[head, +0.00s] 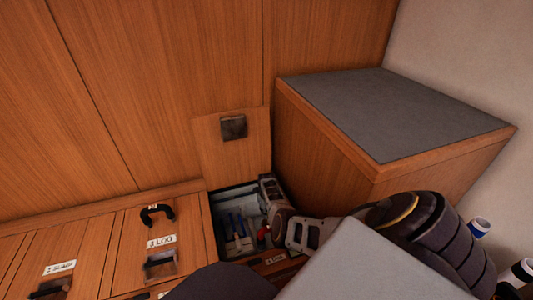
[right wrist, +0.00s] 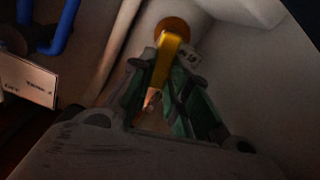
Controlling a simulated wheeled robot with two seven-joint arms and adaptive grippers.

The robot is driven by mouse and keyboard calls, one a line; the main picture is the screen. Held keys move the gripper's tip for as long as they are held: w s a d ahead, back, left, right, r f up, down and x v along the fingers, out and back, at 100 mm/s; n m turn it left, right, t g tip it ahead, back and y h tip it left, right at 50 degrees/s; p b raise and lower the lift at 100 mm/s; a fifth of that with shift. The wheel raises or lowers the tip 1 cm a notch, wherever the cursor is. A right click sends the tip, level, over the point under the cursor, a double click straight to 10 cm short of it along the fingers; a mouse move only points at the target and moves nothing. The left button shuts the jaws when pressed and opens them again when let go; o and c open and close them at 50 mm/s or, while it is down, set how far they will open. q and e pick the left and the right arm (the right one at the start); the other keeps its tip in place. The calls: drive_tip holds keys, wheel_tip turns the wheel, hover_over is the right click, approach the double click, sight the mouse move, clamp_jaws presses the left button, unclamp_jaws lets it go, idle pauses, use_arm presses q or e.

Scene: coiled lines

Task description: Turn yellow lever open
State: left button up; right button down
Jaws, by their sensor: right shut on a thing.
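The yellow lever (right wrist: 172,52) shows in the right wrist view, running down from a round orange-brown hub (right wrist: 172,27) on a pale wall. My right gripper (right wrist: 164,75) has its green-padded fingers on both sides of the lever and is shut on it. In the head view my right gripper (head: 277,215) reaches down into the open floor compartment (head: 213,237) at its right side. The lever and the fingertips are hidden there. My left gripper is not in view.
Blue-handled parts (head: 238,228) and a small red part (head: 263,232) are in the compartment. Its wooden hatch lid (head: 232,150) stands raised behind it. A grey-topped wooden box (head: 390,110) stands right. A blue pipe (right wrist: 62,30) and a label plate (right wrist: 28,82) are left of the gripper.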

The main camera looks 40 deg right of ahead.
drive_tip(key=c, duration=1.4)
unclamp_jaws()
drive_tip(key=shift+o, duration=0.2)
drive_tip(key=shift+r, duration=0.25)
wheel_tip(320, 180, up, 12)
drive_tip(key=shift+f, duration=0.25)
